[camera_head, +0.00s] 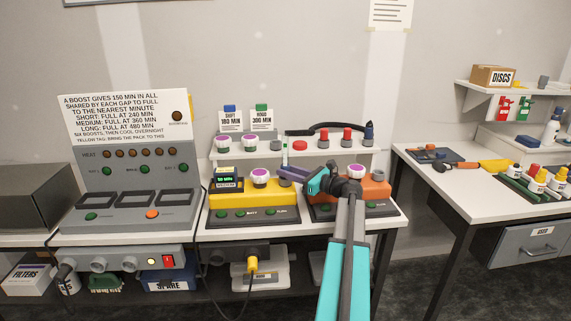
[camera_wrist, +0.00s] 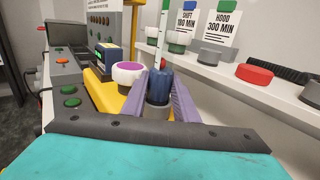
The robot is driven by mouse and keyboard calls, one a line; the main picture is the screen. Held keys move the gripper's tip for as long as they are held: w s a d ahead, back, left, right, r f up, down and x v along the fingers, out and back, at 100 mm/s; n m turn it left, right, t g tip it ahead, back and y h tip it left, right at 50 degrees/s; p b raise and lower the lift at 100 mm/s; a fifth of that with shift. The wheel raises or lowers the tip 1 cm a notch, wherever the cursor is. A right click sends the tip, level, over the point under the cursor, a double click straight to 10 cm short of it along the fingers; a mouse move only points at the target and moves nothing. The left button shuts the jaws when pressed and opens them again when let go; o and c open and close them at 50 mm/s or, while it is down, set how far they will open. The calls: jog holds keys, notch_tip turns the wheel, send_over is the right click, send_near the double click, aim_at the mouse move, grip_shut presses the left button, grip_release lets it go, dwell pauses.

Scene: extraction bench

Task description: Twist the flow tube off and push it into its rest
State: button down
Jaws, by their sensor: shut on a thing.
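The flow tube (camera_head: 284,155) stands upright at the right end of the yellow unit (camera_head: 240,194), a thin pale tube with a green top. In the wrist view its dark blue collar (camera_wrist: 158,88) sits between the purple fingers of my gripper (camera_wrist: 157,98), with the pale tube rising behind it. My gripper (camera_head: 286,174) is shut on the collar, reaching in from the right. I cannot make out which fitting is the tube's rest.
An orange unit (camera_head: 375,190) lies under my arm. Behind, a raised shelf (camera_head: 230,154) holds several coloured caps and two cards.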

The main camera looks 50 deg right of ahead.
aim_at(288, 155)
jog(key=shift+d+y, duration=0.2)
jog(key=shift+y, duration=0.1)
jog(key=shift+w+r+n+g+y+p, duration=0.1)
jog(key=shift+n+g+y+p, duration=0.4)
jog(key=shift+n+y, duration=0.45)
jog(key=shift+a+n+y, duration=0.3)
jog(key=shift+n+y, duration=0.05)
jog(key=shift+y, duration=0.2)
jog(key=shift+r+p, duration=0.5)
jog(key=shift+p, duration=0.05)
jog(key=shift+d+r, duration=0.1)
jog(key=shift+r, duration=0.2)
jog(key=shift+r+p, duration=0.25)
jog(key=shift+p, duration=0.15)
jog(key=shift+r+p, duration=0.2)
jog(key=shift+p, duration=0.15)
jog(key=shift+r+p, duration=1.55)
jog(key=shift+r, duration=0.4)
